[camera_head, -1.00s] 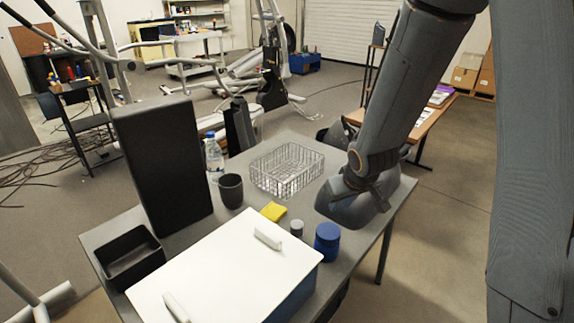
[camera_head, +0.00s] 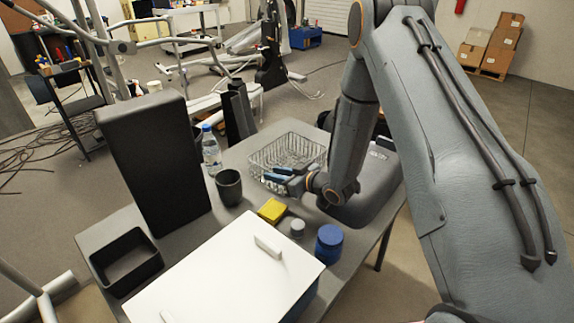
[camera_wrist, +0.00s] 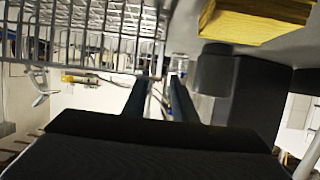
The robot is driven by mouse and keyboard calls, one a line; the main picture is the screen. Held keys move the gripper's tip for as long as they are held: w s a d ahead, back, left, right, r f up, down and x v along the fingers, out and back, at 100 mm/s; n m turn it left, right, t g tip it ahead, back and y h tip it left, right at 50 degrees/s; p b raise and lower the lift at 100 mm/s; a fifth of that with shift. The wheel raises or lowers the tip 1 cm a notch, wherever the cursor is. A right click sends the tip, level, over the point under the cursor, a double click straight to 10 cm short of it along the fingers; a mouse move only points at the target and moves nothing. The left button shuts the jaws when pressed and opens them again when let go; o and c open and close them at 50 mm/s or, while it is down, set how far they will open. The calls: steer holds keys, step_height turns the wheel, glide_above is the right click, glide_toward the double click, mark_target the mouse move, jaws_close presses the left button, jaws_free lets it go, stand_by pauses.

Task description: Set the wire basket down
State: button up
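The wire basket (camera_head: 275,158), a clear-grey mesh box, sits upright on the grey table toward its back in the head view. Its wire wall (camera_wrist: 95,45) fills the upper left of the wrist view. My gripper (camera_head: 277,173) is at the basket's near side, low against the wall. In the wrist view its two dark fingers (camera_wrist: 166,82) stand apart, with their tips at the end of the basket's wires. A gap shows between them. Whether a wire lies between the tips, or touches them, is unclear.
On the table (camera_head: 190,238) are a dark mug (camera_head: 228,187), yellow sponge (camera_head: 271,210), grey cap (camera_head: 297,228), blue jar (camera_head: 329,243), water bottle (camera_head: 211,150), black open tray (camera_head: 125,262) and tall black panel (camera_head: 155,165). A white-topped box (camera_head: 225,275) takes up the front.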

mark_target(264, 170)
steer(key=shift+r+p+x, duration=0.2)
steer(key=shift+p+x, duration=0.95)
steer(key=shift+x, duration=2)
steer(key=shift+d, duration=0.1)
jaws_close()
steer(key=shift+w, duration=0.1)
